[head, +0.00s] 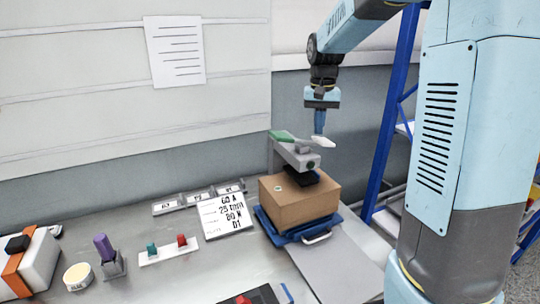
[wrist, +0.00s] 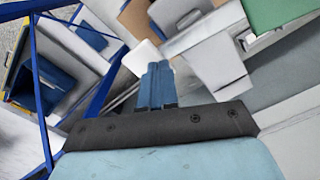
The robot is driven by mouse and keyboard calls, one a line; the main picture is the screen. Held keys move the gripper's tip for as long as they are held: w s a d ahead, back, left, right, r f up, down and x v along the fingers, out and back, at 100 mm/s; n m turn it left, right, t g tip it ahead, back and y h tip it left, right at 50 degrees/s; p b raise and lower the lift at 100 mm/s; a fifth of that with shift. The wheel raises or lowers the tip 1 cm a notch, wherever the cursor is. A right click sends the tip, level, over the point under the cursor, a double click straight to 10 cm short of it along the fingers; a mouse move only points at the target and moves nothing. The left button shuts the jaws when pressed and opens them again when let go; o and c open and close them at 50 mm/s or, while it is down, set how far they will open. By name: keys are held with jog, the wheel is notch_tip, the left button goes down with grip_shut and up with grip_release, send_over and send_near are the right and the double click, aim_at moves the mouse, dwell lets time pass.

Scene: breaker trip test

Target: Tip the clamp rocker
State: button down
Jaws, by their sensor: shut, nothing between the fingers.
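My gripper (head: 319,128) points down with its blue fingers together and empty; the fingers also show in the wrist view (wrist: 157,85). In the head view the fingertips are just above the white end (head: 322,141) of what looks like the clamp rocker; I cannot tell whether they touch it. A green end (head: 281,135) lies on the left of the grey clamp arm (head: 298,154). In the wrist view the white end (wrist: 142,58) is partly hidden behind the fingers and the green end (wrist: 282,12) is at the upper right.
The clamp stands over a brown box (head: 300,205) on a blue tray (head: 270,232). A label card (head: 226,214), a plate with green and red knobs (head: 168,249), and a purple-handled lever (head: 106,252) are to the left. A blue rack post (head: 390,115) rises at right.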

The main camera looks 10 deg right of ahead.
notch_tip(320, 180, up, 7)
dwell(0.9)
jog(key=shift+s, duration=0.1)
jog(key=s+f+n+t, duration=0.2)
jog(key=s+t, duration=0.3)
jog(key=s, duration=2.3)
jog(key=shift+d+f+t, duration=0.2)
jog(key=shift+f+t, duration=0.1)
jog(key=shift+f, duration=0.15)
jog(key=c, duration=1.8)
grip_release()
jog(key=shift+s, duration=0.1)
